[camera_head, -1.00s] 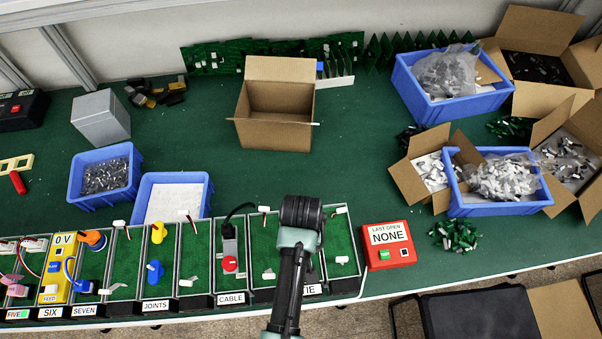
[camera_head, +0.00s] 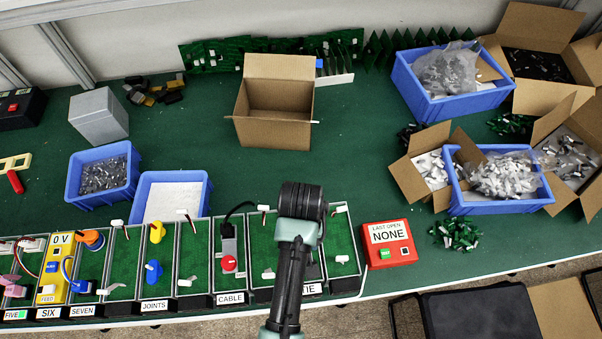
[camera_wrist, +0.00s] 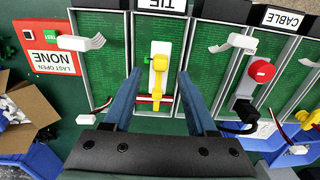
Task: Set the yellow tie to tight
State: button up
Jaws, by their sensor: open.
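The yellow tie (camera_wrist: 159,64) shows in the wrist view, in a green compartment under the label TIE (camera_wrist: 161,4). It has a yellow head and a narrower yellow strap running toward the bottom of the picture, across a red and dark cable bundle (camera_wrist: 172,98). A white block lies behind its head. My gripper (camera_wrist: 160,76) is open, one blue finger on each side of the tie, with visible gaps; height above it is hard to tell. In the head view my arm hides the tie, and the fingertips are not visible there.
The CABLE compartment (camera_head: 248,284) with a red knob (camera_head: 229,263) adjoins. A red LAST OPEN box (camera_head: 389,243) reading NONE stands right of the row. White connectors (camera_wrist: 73,43) sit in nearby compartments. Blue bins (camera_head: 171,177) and an open carton (camera_head: 274,133) stand behind; green table between them is free.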

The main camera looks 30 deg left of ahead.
notch_tip(320, 180, up, 10)
jog(key=p, duration=0.2)
jog(key=shift+f, duration=0.2)
